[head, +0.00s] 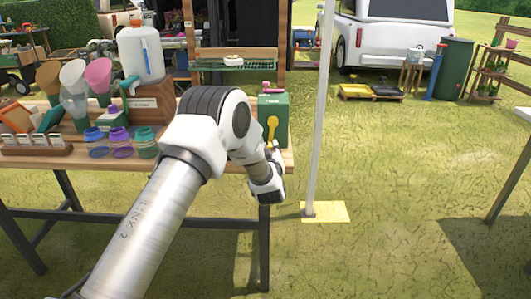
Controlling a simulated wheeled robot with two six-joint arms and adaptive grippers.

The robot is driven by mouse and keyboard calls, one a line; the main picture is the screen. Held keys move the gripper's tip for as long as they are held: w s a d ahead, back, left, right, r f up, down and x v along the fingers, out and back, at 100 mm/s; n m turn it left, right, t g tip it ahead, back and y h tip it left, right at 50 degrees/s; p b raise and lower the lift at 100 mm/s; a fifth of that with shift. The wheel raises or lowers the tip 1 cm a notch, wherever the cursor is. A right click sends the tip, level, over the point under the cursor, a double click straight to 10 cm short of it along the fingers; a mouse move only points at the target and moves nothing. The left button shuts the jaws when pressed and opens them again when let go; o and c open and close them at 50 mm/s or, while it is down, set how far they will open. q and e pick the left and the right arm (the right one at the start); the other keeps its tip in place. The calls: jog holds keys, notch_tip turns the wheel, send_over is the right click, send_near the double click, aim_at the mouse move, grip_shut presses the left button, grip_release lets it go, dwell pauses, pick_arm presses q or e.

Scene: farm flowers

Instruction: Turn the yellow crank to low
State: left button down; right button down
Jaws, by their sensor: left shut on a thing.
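The yellow crank (271,126) is on the front of a green box (282,106) at the right end of the wooden table. Its handle hangs downward from its pivot. My left arm reaches in from the lower left. My left gripper (274,149) is at the crank's lower end, shut on it; the wrist partly hides the fingers. Any setting marks on the box are too small to read. My right gripper is out of view.
The wooden table (232,168) holds jars, coloured funnels and a white jug (141,56) left of the box. A white pole (320,110) on a yellow base stands just right of the table. Open grass lies further right.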

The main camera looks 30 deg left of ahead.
pick_arm(q)
jog(key=shift+w+d+f+n+b, duration=0.2)
jog(key=shift+d+n+b, duration=0.1)
jog(key=shift+n, duration=0.15)
jog(key=shift+w+d+f+n+b, duration=0.15)
jog(key=shift+d+n+b, duration=0.15)
jog(key=shift+n, duration=0.15)
jog(key=n+b, duration=0.1)
jog(key=w+d+n, duration=0.1)
jog(key=shift+d+r+n+b, duration=0.25)
jog(key=shift+r+n+b, duration=0.05)
jog(key=shift+n+b, duration=0.1)
jog(key=d+n+b, duration=0.1)
jog(key=w+d+r+n+b, duration=0.1)
jog(key=n, duration=0.1)
jog(key=shift+r+n, duration=0.1)
jog(key=shift+n, duration=0.2)
jog(key=r+n+b, duration=0.1)
jog(key=w+d+n+b, duration=0.1)
jog(key=n, duration=0.1)
jog(key=shift+d+r+n, duration=0.1)
jog(key=shift+r+n, duration=0.2)
jog(key=shift+r, duration=0.05)
jog(key=shift+w+d+r+n+b, duration=0.1)
jog(key=shift+d+r+n+b, duration=0.15)
jog(key=shift+r+n+b, duration=0.45)
jog(key=shift+w+d+r+n+b, duration=0.1)
jog(key=shift+d+r+n+b, duration=0.2)
jog(key=shift+n, duration=0.6)
